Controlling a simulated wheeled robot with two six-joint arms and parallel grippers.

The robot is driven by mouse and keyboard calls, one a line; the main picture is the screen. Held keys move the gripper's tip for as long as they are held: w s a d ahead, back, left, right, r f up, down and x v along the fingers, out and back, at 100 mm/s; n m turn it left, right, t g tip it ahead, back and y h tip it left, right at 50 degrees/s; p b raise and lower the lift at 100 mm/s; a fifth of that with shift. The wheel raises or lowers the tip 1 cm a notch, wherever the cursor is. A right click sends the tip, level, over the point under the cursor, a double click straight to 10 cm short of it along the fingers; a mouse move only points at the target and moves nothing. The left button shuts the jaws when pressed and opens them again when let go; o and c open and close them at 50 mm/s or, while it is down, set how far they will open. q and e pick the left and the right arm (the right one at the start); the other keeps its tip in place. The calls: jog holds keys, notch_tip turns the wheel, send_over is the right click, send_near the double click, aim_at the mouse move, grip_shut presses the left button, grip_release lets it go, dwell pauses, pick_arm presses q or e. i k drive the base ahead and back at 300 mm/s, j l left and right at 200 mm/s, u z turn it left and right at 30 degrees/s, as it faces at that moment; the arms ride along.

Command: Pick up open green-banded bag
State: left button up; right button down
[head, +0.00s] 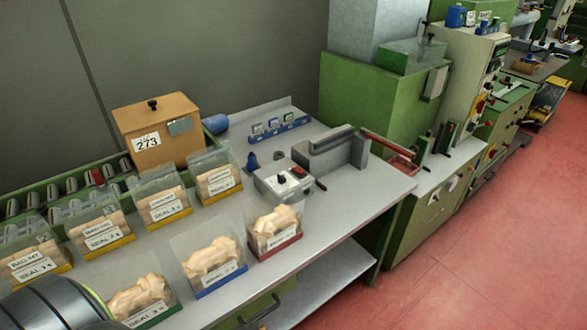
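The green-banded bag (140,296) stands at the lower left of the head view, at the near end of the front row on the grey bench. It is clear plastic with tan corks inside, a white label and a green band along its bottom. Its lower left side is partly hidden behind a dark rounded part of my arm at the bottom left corner. The bag's mouth is too small to judge clearly. Neither of my grippers shows in this view.
A blue-banded bag (211,254) and a red-banded bag (275,228) stand to its right. Several yellow-banded bags line the back, including one (102,229) behind it. A sealing machine (330,158) and a small control box (285,182) sit farther right. The bench's front right is clear.

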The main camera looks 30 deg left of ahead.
aim_at(138, 295)
jog(key=u, duration=0.9)
jog(key=k+l+u, duration=0.1)
jog(key=u, duration=1.25)
jog(key=j+z, duration=0.1)
